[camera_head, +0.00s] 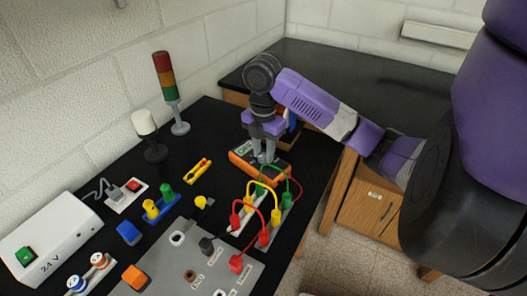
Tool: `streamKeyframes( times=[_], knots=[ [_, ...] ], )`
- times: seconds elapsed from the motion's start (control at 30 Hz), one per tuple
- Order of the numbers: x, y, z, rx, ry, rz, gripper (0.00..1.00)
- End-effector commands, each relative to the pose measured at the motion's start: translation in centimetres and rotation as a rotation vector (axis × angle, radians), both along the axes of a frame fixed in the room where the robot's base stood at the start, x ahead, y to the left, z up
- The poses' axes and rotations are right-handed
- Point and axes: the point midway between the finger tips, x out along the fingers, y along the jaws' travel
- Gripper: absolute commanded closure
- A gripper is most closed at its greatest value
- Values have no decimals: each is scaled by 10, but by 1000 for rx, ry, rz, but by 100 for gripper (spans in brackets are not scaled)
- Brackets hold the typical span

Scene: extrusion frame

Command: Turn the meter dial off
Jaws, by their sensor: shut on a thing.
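The meter (243,152) is an orange-edged handheld unit with a dark face, lying on the black bench top. My gripper (264,158) points straight down onto the meter's face, its grey fingers closed together over the dial area. The fingers are shut on the dial, which is mostly hidden between and below them. The dial's pointer position cannot be made out.
Red, yellow and green leads (262,205) arch close in front of the meter. A grey panel (190,268), a white 24 V supply (48,240) and a signal tower (170,90) stand to the left. The bench's right edge is close by.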

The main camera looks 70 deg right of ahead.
Motion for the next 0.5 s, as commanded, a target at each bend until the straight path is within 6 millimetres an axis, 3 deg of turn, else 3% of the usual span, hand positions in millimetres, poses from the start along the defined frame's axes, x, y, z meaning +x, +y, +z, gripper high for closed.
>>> streamKeyframes(
  times=[0.03,0.13,0.5],
  knots=[
    [0,0,1,0,-1,-1,64],
    [0,0,0,0,-1,-1,48],
    [0,-1,5,-2,0,0,48]
  ],
)
